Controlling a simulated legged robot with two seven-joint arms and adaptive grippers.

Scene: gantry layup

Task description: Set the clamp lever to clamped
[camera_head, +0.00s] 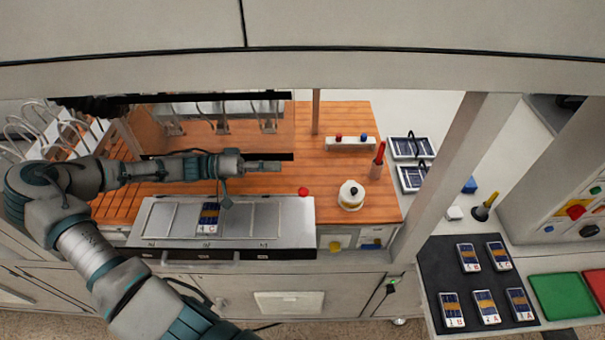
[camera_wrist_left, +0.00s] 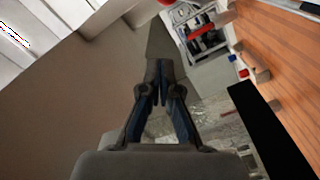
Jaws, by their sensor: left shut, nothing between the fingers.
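My left arm comes in from the left over the wooden table, and my left gripper (camera_head: 278,166) is shut and empty above it. The gripper also shows in the left wrist view (camera_wrist_left: 161,98), its fingers together with nothing between them. A red round knob (camera_head: 303,191) shows at the back right corner of the metal fixture (camera_head: 262,218); it may be the clamp lever's end, but its shaft and setting cannot be made out. The gripper is behind and left of this knob, apart from it. A labelled cell panel (camera_head: 208,219) lies on the fixture. My right gripper is not in view.
A white round pot (camera_head: 351,195), a red-handled tool (camera_head: 379,160) and a block with red and blue knobs (camera_head: 350,143) stand on the wooden table (camera_head: 330,175). A grey post (camera_head: 455,165) rises at right. A dark mat (camera_head: 445,265) holds several panels.

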